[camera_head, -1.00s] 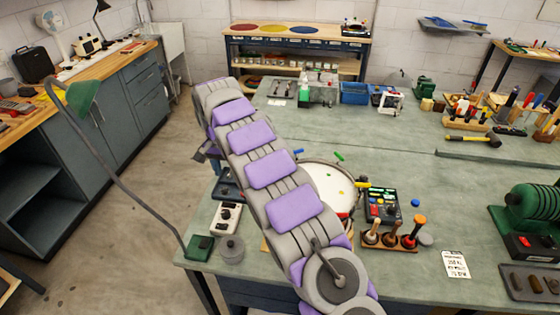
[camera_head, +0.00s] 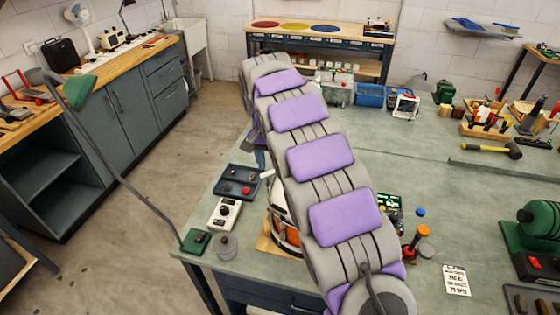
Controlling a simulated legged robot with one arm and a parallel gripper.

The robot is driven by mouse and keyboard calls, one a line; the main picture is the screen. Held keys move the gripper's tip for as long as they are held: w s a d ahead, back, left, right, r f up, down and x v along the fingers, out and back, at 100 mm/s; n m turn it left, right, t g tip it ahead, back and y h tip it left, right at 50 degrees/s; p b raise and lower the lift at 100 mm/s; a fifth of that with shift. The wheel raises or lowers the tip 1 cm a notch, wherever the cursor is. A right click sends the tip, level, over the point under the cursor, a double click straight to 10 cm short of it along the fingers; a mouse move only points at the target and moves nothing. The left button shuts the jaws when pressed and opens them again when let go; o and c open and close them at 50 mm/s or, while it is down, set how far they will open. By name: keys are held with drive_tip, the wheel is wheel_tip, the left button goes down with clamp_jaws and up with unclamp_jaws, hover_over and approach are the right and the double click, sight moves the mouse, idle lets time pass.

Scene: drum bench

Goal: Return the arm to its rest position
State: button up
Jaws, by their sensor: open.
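My grey and purple arm rises from the lower right to a bend above the green workbench (camera_head: 205,240). Beyond the bend it folds down behind itself. My gripper (camera_head: 261,158) shows only in part at the arm's left edge, mostly hidden behind the arm. It looks open, and I see nothing held in it. It is above the bench's left edge area, near a dark tray (camera_head: 237,190). Whether it touches anything cannot be told.
A drum (camera_head: 286,238) on a wooden board is mostly covered by my arm. A white device (camera_head: 225,213), a green block (camera_head: 196,240) and a lamp (camera_head: 82,92) stand at the left. Open floor lies left of the bench.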

drive_tip(key=s+d+r+n, duration=0.1)
drive_tip(key=s+d+r, duration=0.15)
drive_tip(key=s, duration=0.45)
drive_tip(key=s+d+r, duration=0.1)
drive_tip(key=s+d, duration=0.3)
drive_tip(key=s, duration=0.3)
drive_tip(key=s+d+r+n, duration=0.1)
drive_tip(key=s+d+r, duration=0.15)
drive_tip(key=s, duration=0.45)
drive_tip(key=s+f+n, duration=0.1)
drive_tip(key=s+f, duration=0.2)
drive_tip(key=s, duration=0.8)
drive_tip(key=s+d+f+n+g+y, duration=0.1)
drive_tip(key=s+f, duration=0.2)
drive_tip(key=s, duration=0.8)
drive_tip(key=shift+s+d+n, duration=0.15)
drive_tip(key=shift+s+n, duration=0.2)
drive_tip(key=shift+n, duration=0.05)
